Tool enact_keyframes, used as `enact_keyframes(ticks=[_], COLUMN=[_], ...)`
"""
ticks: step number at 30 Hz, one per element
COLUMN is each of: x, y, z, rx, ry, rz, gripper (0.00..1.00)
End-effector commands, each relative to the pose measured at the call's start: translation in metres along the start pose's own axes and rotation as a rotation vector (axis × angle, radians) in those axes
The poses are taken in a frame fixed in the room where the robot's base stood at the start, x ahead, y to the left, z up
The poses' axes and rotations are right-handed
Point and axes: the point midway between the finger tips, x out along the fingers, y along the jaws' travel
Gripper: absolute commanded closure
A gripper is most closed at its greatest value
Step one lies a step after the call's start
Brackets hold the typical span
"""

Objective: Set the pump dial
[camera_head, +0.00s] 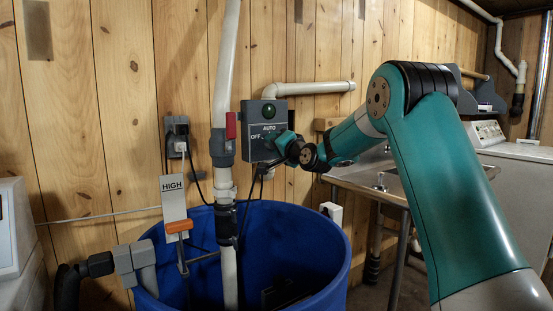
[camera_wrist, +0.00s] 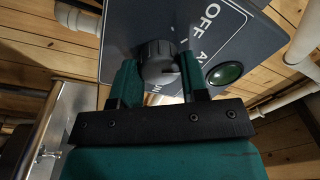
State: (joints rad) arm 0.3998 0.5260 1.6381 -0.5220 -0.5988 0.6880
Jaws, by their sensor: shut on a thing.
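The grey pump control box (camera_head: 255,117) is on the plank wall above the blue barrel, with a dark green lamp (camera_head: 269,111) and the labels AUTO and OFF. My gripper (camera_head: 279,140) is at the box's lower right and hides part of its face. In the wrist view the box's panel (camera_wrist: 128,22) shows OFF, part of another label and the green lamp (camera_wrist: 225,74). The round grey dial (camera_wrist: 158,60) sits between the two teal fingers of my gripper (camera_wrist: 159,72), which are shut on it. The dial's pointer setting cannot be made out.
An open blue barrel (camera_head: 328,243) stands below the box, with a white vertical pipe (camera_head: 226,80) rising from it. A HIGH sign (camera_head: 173,187) with an orange float (camera_head: 179,226) is at left. A metal sink (camera_head: 385,175) stands at right. Cords hang below the box.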

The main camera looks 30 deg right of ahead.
Motion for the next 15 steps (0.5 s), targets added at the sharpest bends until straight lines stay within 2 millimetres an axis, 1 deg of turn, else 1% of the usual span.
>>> enact_keyframes(ticks=[1,9,15], x=[-0.0007,-0.0006,-0.0005], y=[0.0058,0.005,0.0043], z=[0.004,0.003,0.0023], rx=[-0.045,-0.295,-0.45], ry=[-0.002,-0.015,-0.024], rz=[-0.003,-0.013,-0.019], gripper=[0.83,0.83,0.83])
